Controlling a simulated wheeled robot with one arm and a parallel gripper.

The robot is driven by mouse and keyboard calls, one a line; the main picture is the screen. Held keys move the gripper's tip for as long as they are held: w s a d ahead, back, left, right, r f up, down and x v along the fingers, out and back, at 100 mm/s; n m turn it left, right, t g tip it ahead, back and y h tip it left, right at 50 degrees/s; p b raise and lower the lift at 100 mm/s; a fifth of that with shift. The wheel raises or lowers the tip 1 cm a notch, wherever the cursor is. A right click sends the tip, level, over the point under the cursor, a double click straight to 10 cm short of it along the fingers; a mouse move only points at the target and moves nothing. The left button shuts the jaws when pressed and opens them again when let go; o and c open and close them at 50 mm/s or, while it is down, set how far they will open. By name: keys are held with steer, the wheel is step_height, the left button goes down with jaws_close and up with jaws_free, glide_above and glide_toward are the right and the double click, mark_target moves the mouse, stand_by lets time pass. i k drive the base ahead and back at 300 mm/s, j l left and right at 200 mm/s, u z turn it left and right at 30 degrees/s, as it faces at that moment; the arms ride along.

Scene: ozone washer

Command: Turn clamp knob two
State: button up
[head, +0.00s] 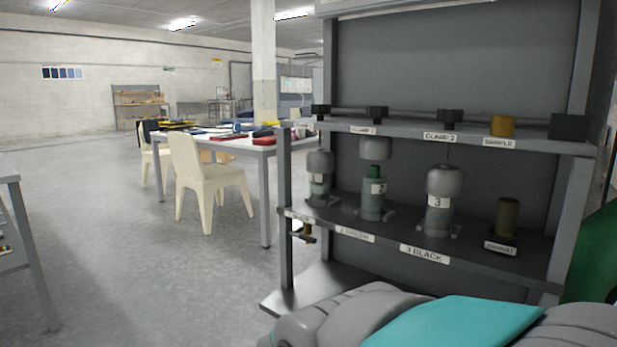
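Three black clamp knobs sit in a row along the upper shelf of a grey rack at the right. The middle knob (377,112) stands above the second bottle, near a small label (362,130) that is hard to read; by position it appears to be clamp knob two. The left knob (320,110) and the right knob (449,116) are on either side of it. Below, grey-capped bottles stand on the lower shelf: a left one (319,178), a middle one (373,195) and one marked 3 (438,205). My gripper is out of view; only my grey and teal arm shows at bottom right.
A yellow knob (502,126) and a black block (569,127) are farther right on the upper shelf. A brown cylinder (507,217) stands below. A white table (240,143) with chairs (195,170) is behind left. The floor at left centre (110,240) is clear.

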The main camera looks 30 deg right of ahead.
mark_target(377, 112)
steer(key=z, duration=1.5)
